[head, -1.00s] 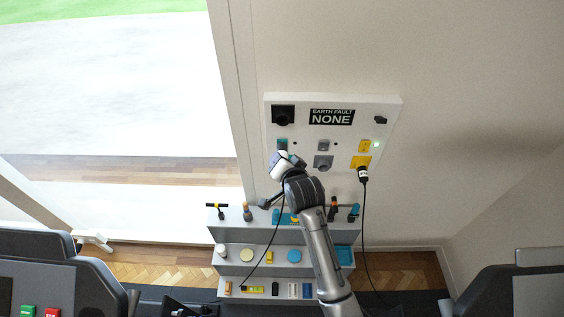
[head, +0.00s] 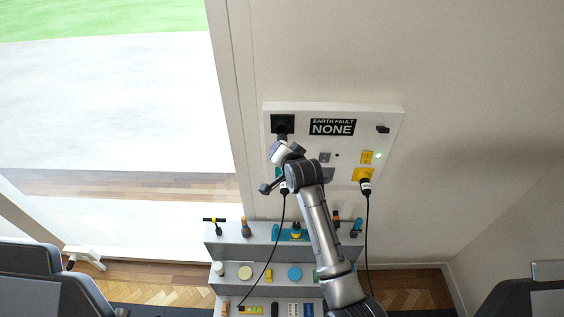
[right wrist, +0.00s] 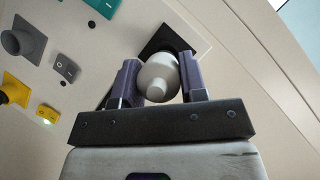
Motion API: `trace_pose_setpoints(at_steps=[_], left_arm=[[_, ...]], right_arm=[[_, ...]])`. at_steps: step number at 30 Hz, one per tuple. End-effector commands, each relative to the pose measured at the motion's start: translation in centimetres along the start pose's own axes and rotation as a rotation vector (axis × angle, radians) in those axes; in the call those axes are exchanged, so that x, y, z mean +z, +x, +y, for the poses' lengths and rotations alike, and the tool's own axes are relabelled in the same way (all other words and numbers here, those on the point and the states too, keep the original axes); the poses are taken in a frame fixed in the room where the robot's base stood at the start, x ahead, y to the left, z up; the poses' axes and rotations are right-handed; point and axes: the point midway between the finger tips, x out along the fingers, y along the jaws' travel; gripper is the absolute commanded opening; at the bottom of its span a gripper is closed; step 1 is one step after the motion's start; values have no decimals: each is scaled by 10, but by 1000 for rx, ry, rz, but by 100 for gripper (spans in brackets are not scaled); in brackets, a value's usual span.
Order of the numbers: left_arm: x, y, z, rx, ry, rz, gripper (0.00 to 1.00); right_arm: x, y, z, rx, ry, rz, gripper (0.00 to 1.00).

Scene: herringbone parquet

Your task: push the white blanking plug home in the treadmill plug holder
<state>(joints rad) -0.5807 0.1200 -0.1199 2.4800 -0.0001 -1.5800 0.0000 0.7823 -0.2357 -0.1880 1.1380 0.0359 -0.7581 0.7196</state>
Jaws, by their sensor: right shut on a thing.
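My right gripper (head: 282,146) is at the upper left of the wall panel, just below the black square holder (head: 283,123). In the right wrist view its two fingers (right wrist: 157,82) are shut on the white blanking plug (right wrist: 158,78), a rounded white piece with a small knob facing the camera. The black holder (right wrist: 160,40) shows directly behind the plug. The plug overlaps the holder's opening, so I cannot tell how deep it sits. No label naming the treadmill holder is readable. My left gripper is not in view.
The white panel (head: 390,128) reads EARTH FAULT NONE. A grey socket (right wrist: 25,42) protrudes nearby. A stepped grey shelf (head: 255,253) with tools stands below.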

Motion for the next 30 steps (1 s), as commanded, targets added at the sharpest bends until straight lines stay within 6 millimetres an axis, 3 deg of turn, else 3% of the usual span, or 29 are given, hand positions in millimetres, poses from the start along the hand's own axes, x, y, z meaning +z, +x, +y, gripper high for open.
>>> trace_pose_setpoints(at_steps=[11,30], left_arm=[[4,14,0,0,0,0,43],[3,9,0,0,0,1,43]], right_arm=[[-9,16,0,-2,0,1,15],[-10,17,0,-1,1,1,15]])
